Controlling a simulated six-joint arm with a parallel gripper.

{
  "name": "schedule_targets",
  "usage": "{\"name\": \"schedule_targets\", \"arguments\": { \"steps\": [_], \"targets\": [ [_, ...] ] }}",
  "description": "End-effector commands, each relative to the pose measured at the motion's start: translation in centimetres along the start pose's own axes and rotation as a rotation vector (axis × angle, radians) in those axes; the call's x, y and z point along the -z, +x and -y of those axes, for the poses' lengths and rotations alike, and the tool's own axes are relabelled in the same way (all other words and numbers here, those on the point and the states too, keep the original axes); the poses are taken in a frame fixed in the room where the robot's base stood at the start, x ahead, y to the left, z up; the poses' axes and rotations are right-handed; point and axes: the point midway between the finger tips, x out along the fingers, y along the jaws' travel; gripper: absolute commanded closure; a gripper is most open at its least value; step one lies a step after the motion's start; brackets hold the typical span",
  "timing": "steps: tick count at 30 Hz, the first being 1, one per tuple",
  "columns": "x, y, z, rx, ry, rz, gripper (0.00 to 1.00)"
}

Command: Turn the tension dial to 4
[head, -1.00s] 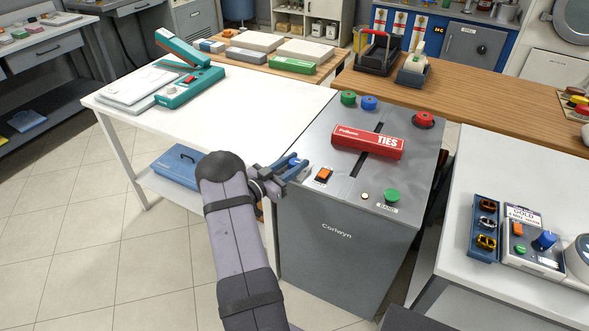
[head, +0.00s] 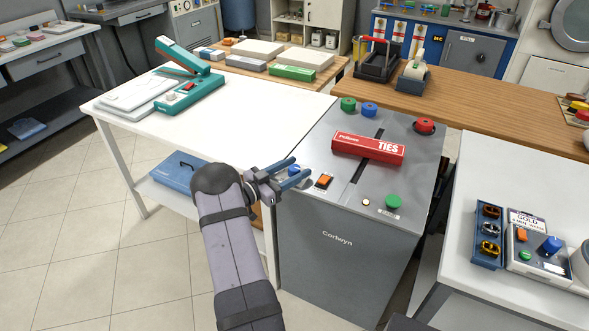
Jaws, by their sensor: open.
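The grey Corlwyn machine (head: 345,262) stands in the middle, with several coloured controls on its top. A blue knob (head: 294,170) sits at its front left corner, partly hidden by my gripper. I cannot read a dial scale or make out which control is the tension dial. My gripper (head: 304,168) is open, with its blue-grey fingers level over that corner, around or just above the blue knob; I cannot tell if they touch it. An orange rocker switch (head: 324,181) is just right of the fingertips. Another blue knob (head: 369,109) is at the back.
Green knobs (head: 393,201) and a red button (head: 424,126) are also there. A white table (head: 240,120) is left; another, with a small device with a blue knob (head: 551,245), is right.

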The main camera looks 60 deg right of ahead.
Motion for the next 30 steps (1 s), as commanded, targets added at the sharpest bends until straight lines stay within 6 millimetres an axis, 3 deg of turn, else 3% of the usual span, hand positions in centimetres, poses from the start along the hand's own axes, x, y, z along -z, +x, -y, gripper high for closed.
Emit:
{"name": "schedule_targets", "arguments": {
  "steps": [16,30],
  "targets": [
    [0.0,-6.3,0.1,0.002,0.001,-0.001,0.5],
    [0.1,-7.2,0.0,0.0,0.001,-0.001,0.5]
  ]
}}
